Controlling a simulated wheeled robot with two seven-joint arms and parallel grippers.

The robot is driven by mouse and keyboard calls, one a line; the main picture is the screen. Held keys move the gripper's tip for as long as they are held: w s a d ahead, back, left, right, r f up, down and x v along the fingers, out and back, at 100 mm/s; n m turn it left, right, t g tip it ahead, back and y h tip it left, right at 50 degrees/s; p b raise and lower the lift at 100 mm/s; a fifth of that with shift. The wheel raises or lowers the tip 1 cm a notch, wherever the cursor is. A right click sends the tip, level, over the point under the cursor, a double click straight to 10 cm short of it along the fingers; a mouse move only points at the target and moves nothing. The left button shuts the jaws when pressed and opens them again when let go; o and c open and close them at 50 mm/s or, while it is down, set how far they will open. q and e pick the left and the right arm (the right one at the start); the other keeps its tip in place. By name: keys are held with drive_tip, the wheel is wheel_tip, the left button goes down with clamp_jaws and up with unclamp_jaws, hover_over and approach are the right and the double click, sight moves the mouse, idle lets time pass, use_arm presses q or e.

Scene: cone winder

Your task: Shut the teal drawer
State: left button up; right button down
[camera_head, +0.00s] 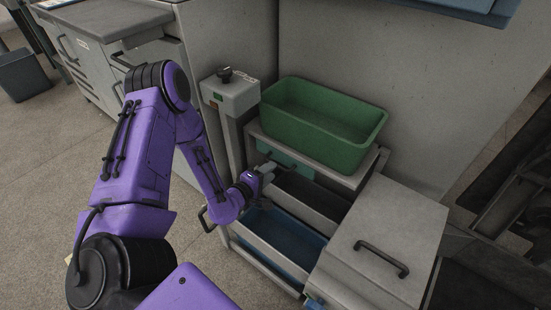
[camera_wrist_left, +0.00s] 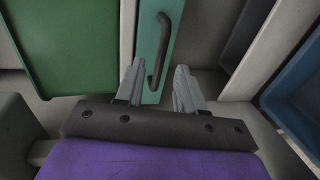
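The teal drawer (camera_head: 285,158) shows as a teal front just below the shelf under the green bin; my left gripper partly covers it. How far it stands out is hard to tell. In the left wrist view the teal front (camera_wrist_left: 150,98) fills the top middle, with a dark bar handle (camera_wrist_left: 161,48) on it. My left gripper (camera_head: 265,172) is at this front. In the left wrist view my left gripper (camera_wrist_left: 157,80) has its fingers apart, with the near end of the handle between them; I see no clear contact. My right gripper is not in view.
A green bin (camera_head: 320,148) sits on the shelf above. Below the teal front, a dark grey drawer (camera_head: 312,200) and a blue drawer (camera_head: 285,235) stand open. A grey cabinet (camera_head: 400,225) with a dark handle is at right, a grey post (camera_head: 230,95) at left.

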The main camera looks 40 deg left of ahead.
use_arm(q)
drive_tip(key=v, duration=0.6)
drive_tip(key=shift+s+p, duration=0.2)
drive_tip(key=shift+p, duration=0.2)
drive_tip(key=shift+r, duration=0.15)
drive_tip(key=s+d+f+m+g+y, duration=0.25)
drive_tip(key=s+f+m+g, duration=0.4)
drive_tip(key=s, duration=0.35)
drive_tip(key=s+d+f+m+g+y, duration=0.1)
drive_tip(key=s+d+f+m+g, duration=0.2)
drive_tip(key=s+f+m+g, duration=0.45)
wheel_tip(320, 180, up, 21)
drive_tip(key=s+n+t+p, duration=0.1)
drive_tip(key=s+n+p, duration=0.1)
drive_tip(key=p, duration=1.9)
drive_tip(key=shift+s+d+r+n+t+p, duration=0.2)
drive_tip(key=shift+n+t+p, duration=0.1)
drive_tip(key=shift+n, duration=0.1)
